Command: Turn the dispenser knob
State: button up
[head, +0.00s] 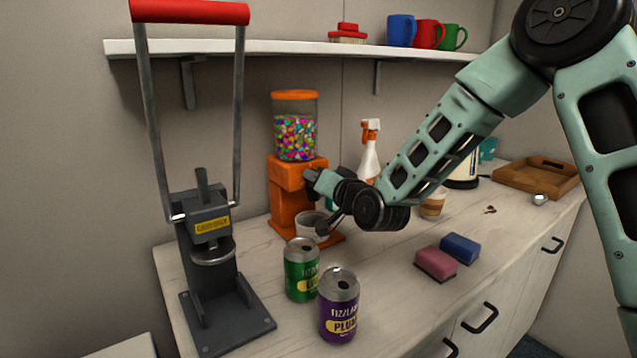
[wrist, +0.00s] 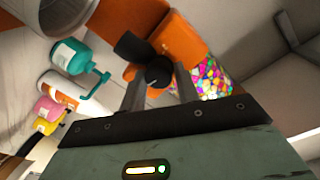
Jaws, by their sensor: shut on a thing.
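The orange dispenser (head: 288,198) stands on the counter against the wall, with a clear jar of colourful candies (head: 296,137) on top. My gripper (head: 318,186) is at the dispenser's front, and my arm hides most of the knob in the head view. In the wrist view, a dark knob (wrist: 158,76) sits between the two fingers of my gripper (wrist: 160,80), in front of the orange body (wrist: 181,40). The fingers are shut on it. How far the knob is turned cannot be told.
A pale cup (head: 309,224) stands at the dispenser's base. Green (head: 301,272) and purple (head: 339,308) cans stand in front. A grey press (head: 207,260) is at left. A spray bottle (head: 369,155) is behind my arm. Pink (head: 436,264) and blue (head: 460,248) sponges lie at right.

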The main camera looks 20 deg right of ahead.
jog(key=shift+m, duration=0.5)
jog(key=o, duration=1)
jog(key=shift+c, duration=0.2)
jog(key=shift+s+d, duration=0.1)
jog(key=shift+s, duration=0.05)
jog(key=b+v, duration=1.2)
jog(key=v, duration=0.5)
